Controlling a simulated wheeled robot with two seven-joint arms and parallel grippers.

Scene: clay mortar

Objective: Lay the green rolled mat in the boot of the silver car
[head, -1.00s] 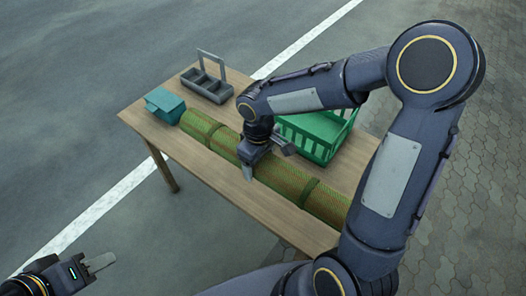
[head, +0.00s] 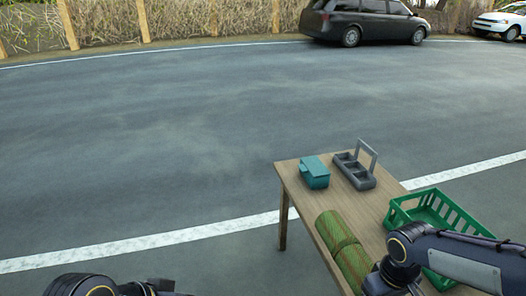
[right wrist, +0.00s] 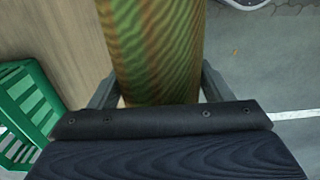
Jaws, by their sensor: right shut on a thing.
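The green rolled mat (head: 343,246) is over the table's long left side in the head view, its near end cut off by the frame. My right gripper (right wrist: 160,92) is shut on it, one finger on each side. The mat (right wrist: 152,45) runs away from the gripper in the right wrist view, with tabletop on its left and ground on its right. I cannot tell whether it touches the table. My left gripper (head: 165,288) is only partly in view at the bottom left. A pale car (head: 504,22), white or silver, is cut off at the far top right; its boot is not discernible.
The wooden table (head: 290,170) bears a teal box (head: 314,172), a grey caddy (head: 354,172) and a green crate (head: 437,212) close to my right arm. A dark van (head: 362,20) stands across the lot by a fence. The tarmac between is clear.

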